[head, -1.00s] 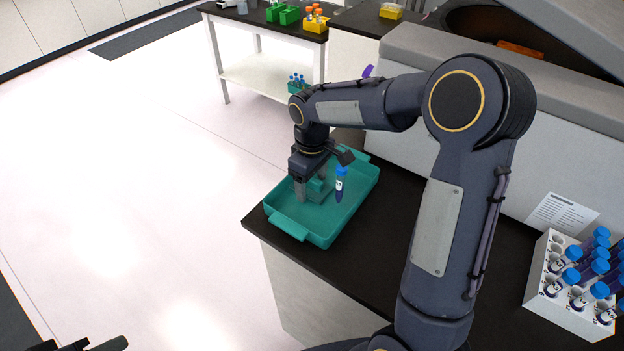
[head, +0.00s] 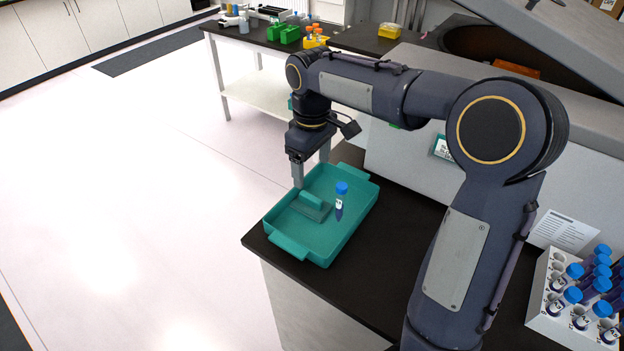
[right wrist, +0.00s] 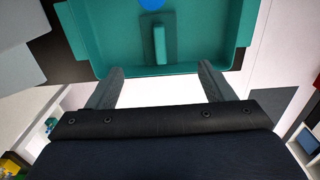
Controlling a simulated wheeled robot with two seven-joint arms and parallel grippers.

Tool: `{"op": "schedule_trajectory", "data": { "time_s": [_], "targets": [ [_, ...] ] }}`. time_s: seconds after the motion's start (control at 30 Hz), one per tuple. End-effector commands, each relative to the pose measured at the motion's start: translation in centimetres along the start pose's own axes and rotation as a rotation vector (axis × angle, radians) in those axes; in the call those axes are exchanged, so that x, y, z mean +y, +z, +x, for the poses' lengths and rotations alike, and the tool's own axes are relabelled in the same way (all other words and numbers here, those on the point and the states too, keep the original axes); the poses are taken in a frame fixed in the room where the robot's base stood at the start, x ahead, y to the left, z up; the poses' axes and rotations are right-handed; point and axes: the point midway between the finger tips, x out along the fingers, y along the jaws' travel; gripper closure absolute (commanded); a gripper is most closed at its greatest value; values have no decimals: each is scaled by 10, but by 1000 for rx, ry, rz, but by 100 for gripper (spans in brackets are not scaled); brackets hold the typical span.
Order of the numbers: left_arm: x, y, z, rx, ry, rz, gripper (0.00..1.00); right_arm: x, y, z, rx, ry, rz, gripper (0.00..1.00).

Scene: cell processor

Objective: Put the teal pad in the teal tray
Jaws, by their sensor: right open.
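The teal tray (head: 283,243) stands on the black counter near its left corner. The teal pad (head: 312,206), a flat plate with a raised handle, lies inside the tray toward its left side; its handle also shows in the right wrist view (right wrist: 160,46). My right gripper (head: 311,172) is open and empty, above the tray's far left side and apart from the pad. In the right wrist view its two fingers (right wrist: 160,85) are spread with nothing between them. My left gripper is not in view.
A white rack (head: 560,305) of blue-capped tubes stands on the counter at the lower right. A large grey machine (head: 420,150) stands behind the counter's clear strip. Another bench (head: 265,40) with green and yellow racks is at the back.

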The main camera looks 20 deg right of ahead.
Motion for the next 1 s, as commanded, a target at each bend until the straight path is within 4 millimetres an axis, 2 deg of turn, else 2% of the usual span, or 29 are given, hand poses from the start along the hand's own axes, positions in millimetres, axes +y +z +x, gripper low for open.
{"op": "schedule_trajectory", "data": {
  "time_s": [0.13, 0.23, 0.37, 0.47, 0.6, 0.7, 0.83, 1.0],
  "targets": [
    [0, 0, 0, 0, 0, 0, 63, -1, 2, -12, 5, -1, 4, 25],
    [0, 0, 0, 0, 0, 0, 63, -5, 16, -20, 33, -9, 32, 25],
    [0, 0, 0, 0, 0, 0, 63, -21, 56, -29, 120, -35, 124, 25],
    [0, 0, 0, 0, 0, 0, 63, -42, 95, -30, 212, -69, 227, 25],
    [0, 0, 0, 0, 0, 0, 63, -77, 142, -20, 342, -123, 380, 25],
    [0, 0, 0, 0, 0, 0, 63, -102, 167, -7, 425, -163, 484, 25],
    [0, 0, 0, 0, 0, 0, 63, -127, 186, 11, 507, -205, 588, 25],
    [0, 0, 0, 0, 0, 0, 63, -143, 195, 25, 557, -234, 655, 25]
  ]
}}
